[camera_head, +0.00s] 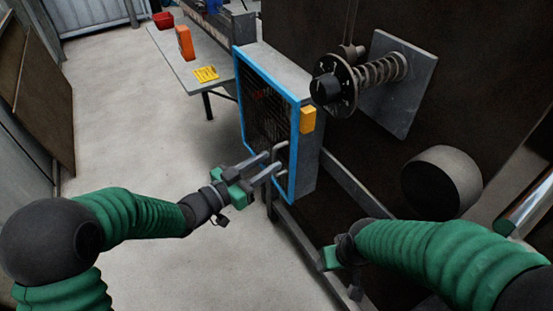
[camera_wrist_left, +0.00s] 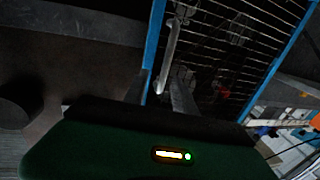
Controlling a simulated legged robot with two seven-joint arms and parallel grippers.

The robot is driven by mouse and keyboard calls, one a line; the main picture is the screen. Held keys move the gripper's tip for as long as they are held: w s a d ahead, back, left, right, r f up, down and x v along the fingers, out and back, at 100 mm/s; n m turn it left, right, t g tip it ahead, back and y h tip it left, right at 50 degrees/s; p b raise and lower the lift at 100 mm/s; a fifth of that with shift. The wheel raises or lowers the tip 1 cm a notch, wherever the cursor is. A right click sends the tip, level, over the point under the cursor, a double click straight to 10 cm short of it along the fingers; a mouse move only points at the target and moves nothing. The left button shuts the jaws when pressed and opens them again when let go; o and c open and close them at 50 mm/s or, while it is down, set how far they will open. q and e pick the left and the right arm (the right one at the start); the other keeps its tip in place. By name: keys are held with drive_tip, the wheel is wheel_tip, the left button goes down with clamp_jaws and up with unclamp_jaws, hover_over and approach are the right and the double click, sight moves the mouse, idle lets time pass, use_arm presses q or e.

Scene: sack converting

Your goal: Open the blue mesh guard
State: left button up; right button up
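The blue-framed mesh guard (camera_head: 244,108) stands upright against the side of a grey housing and looks closed. Its grey bar handle (camera_head: 281,148) is near the guard's lower right edge. My left gripper (camera_head: 276,160) is open at the handle, its two fingers pointing at the guard. In the left wrist view the handle (camera_wrist_left: 172,45) runs down between the open fingers (camera_wrist_left: 163,92), with the dark mesh (camera_wrist_left: 225,45) behind. Whether a finger touches the handle I cannot tell. My right gripper (camera_head: 329,259) is low at the right, away from the guard; its fingers are unclear.
A yellow block (camera_head: 308,119) sits on the housing beside the guard. A grey table (camera_head: 176,52) behind carries an orange object (camera_head: 185,42) and a yellow item (camera_head: 206,74). A spring-loaded shaft (camera_head: 378,71) and a roller (camera_head: 441,182) are at right. The floor at left is clear.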

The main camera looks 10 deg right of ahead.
sight(275, 157)
use_arm(q)
drive_tip(key=x, duration=0.3)
drive_tip(key=shift+d+f+b, duration=0.15)
drive_tip(key=shift+d+b, duration=0.15)
drive_tip(key=shift+d, duration=0.05)
drive_tip(key=shift+w+a, duration=0.1)
drive_tip(key=shift+w, duration=0.25)
drive_tip(key=shift+a, duration=0.5)
drive_tip(key=shift+d, duration=0.55)
drive_tip(key=c, duration=0.3)
clamp_jaws()
drive_tip(key=shift+a, duration=0.2)
